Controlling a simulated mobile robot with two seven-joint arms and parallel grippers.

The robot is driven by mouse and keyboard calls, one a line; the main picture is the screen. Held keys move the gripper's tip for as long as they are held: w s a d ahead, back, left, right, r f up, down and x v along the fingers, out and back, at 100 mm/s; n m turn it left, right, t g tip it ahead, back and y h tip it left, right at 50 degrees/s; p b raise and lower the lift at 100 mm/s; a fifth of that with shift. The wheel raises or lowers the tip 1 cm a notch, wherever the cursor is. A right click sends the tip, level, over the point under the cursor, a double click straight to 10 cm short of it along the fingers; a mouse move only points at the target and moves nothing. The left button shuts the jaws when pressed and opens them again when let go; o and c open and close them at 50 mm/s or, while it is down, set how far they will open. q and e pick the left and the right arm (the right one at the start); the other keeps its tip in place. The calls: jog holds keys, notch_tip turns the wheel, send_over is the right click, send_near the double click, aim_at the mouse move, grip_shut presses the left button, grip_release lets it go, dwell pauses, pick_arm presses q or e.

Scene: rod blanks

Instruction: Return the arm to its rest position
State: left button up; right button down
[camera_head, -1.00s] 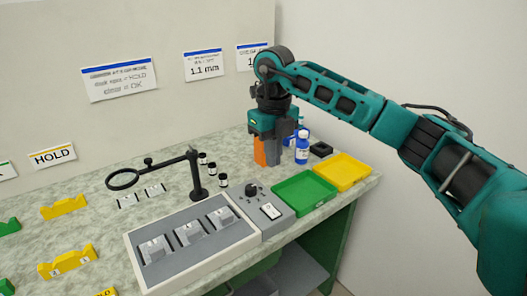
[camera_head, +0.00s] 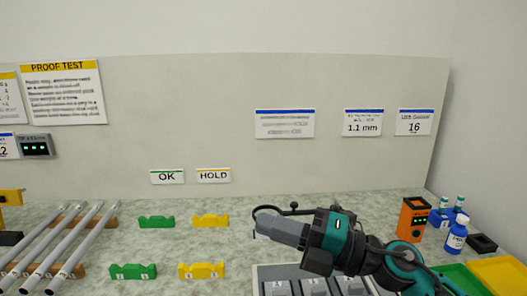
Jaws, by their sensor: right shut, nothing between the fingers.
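My right arm (camera_head: 390,262) comes in from the lower right, low over the bench. Its gripper (camera_head: 258,226) points left, is shut and holds nothing. It hides part of the magnifier stand (camera_head: 294,207) and of the grey block tray (camera_head: 262,270). My left gripper is outside the view.
An orange tester (camera_head: 408,224), blue-and-white bottles (camera_head: 456,232), a green tray (camera_head: 461,277) and a yellow tray (camera_head: 504,270) are at right. Several grey rods (camera_head: 72,246) lie on brown supports at left. Green rests (camera_head: 133,271) and yellow rests (camera_head: 201,270) stand between.

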jog(key=w+d+f+m+t+h, duration=0.1)
jog(key=d+m+t+h, duration=0.5)
jog(key=m, duration=0.4)
jog(key=w+d+m+t+h, duration=0.1)
jog(key=d+m+t+h, duration=0.25)
jog(key=m+t, duration=0.45)
jog(key=s+d+f+m+g+h, duration=0.2)
jog(key=d+f+m+g+h, duration=0.15)
jog(key=f+m+h, duration=0.2)
jog(key=s+d+f+m+g+h, duration=0.2)
jog(key=d+f+m+h, duration=0.2)
jog(key=f+m, duration=0.15)
jog(key=s+d+f+m+g, duration=0.1)
jog(key=s+f+m+g, duration=0.1)
jog(key=s+f+g, duration=0.7)
jog(key=s+d+f+m+g, duration=0.1)
jog(key=s+f+g, duration=0.3)
jog(key=s, duration=0.9)
jog(key=w+a+f+t+y, duration=0.2)
jog(key=w+a+f+t, duration=0.1)
jog(key=w+f+t, duration=0.5)
jog(key=shift+w+f+t, duration=0.2)
jog(key=shift+f+t, duration=0.25)
jog(key=shift+f, duration=0.7)
